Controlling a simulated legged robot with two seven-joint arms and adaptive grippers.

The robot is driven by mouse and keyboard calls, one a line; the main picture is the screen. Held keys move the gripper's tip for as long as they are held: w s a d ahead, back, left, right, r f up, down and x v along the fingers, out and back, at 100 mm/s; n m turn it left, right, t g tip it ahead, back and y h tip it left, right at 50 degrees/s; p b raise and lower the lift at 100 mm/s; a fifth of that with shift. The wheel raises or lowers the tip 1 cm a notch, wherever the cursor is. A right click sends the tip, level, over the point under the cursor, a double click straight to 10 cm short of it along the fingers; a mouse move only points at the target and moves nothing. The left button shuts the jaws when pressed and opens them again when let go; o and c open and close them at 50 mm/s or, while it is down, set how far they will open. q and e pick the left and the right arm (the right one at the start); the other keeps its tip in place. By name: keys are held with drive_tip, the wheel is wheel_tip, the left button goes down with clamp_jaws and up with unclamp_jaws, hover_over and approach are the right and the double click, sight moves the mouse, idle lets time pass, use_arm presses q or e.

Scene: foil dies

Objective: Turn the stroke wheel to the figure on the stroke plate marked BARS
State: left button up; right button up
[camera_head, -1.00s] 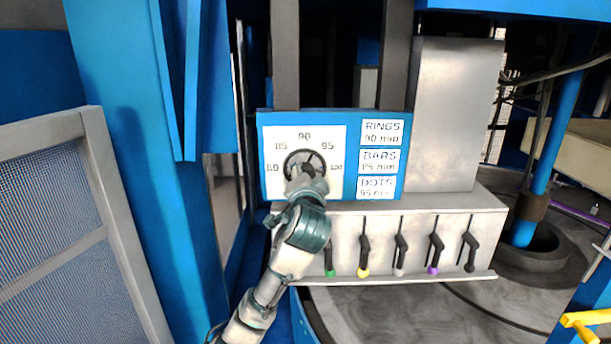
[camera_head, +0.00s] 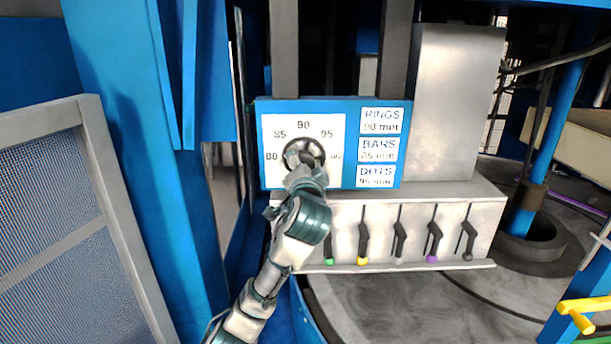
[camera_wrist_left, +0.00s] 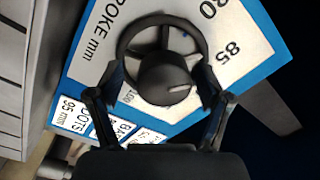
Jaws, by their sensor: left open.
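The stroke wheel (camera_head: 318,146) is a dark spoked wheel on a white dial with figures from 80 to 100. In the left wrist view the wheel (camera_wrist_left: 138,30) has a round hub knob (camera_wrist_left: 165,75) with a pale line on it. My left gripper (camera_head: 303,163) is at the wheel and hides its lower part in the head view. In the wrist view its open fingers (camera_wrist_left: 160,88) stand on either side of the knob, near the lower rim; contact is unclear. The stroke plate marked BARS (camera_head: 378,149) reads 85 mm. My right gripper is not in view.
RINGS (camera_head: 382,120) and DOTS (camera_head: 376,176) plates sit above and below BARS. A grey box (camera_head: 440,225) below carries several levers with coloured tips. A mesh guard (camera_head: 50,210) stands at the left. A yellow handle (camera_head: 580,312) is at the lower right.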

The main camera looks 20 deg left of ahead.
use_arm(q)
drive_tip(key=v, duration=1.1)
drive_tip(key=shift+f, duration=0.15)
